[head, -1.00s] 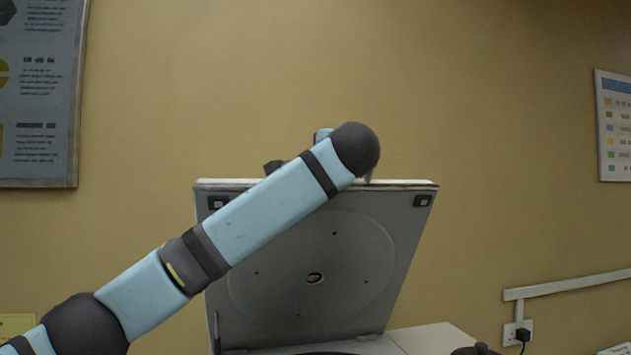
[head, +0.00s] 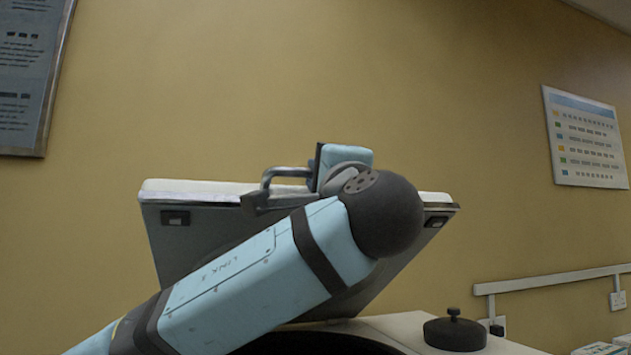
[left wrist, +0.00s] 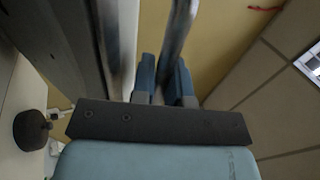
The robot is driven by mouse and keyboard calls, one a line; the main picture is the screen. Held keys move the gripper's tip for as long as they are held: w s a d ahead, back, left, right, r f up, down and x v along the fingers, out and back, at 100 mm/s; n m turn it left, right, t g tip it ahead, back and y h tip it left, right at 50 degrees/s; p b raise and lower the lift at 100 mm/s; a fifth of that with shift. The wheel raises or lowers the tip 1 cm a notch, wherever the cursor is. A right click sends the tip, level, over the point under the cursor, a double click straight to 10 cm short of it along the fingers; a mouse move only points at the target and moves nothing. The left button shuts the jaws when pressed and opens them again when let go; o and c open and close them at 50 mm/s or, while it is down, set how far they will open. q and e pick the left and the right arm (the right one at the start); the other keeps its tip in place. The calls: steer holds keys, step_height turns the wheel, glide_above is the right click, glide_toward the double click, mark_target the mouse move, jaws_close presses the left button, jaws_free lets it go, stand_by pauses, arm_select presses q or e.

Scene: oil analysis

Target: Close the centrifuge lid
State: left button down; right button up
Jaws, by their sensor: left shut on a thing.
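The centrifuge lid (head: 205,242) is raised, its grey underside facing me and its white top edge leaning toward me. A metal handle (head: 285,173) stands at its top edge. My left arm crosses in front of the lid and hides much of its underside. In the left wrist view, my left gripper (left wrist: 164,84) is shut on the lid's handle, whose metal bar (left wrist: 178,38) runs between the blue fingers. My right gripper is in neither view.
The dark centrifuge opening and its light body show below the lid. A dark knobbed cap (head: 455,331) is at the lower right; a similar dark round thing (left wrist: 31,130) shows in the left wrist view. A wall rail and socket (head: 618,300) are at the right.

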arm_select(q)
steer(key=shift+s+d+f, duration=0.1)
steer(key=shift+s+f, duration=0.15)
steer(key=shift+f, duration=0.1)
steer(key=c, duration=1.4)
jaws_free()
steer(key=shift+c, duration=0.2)
steer(key=shift+f, duration=0.1)
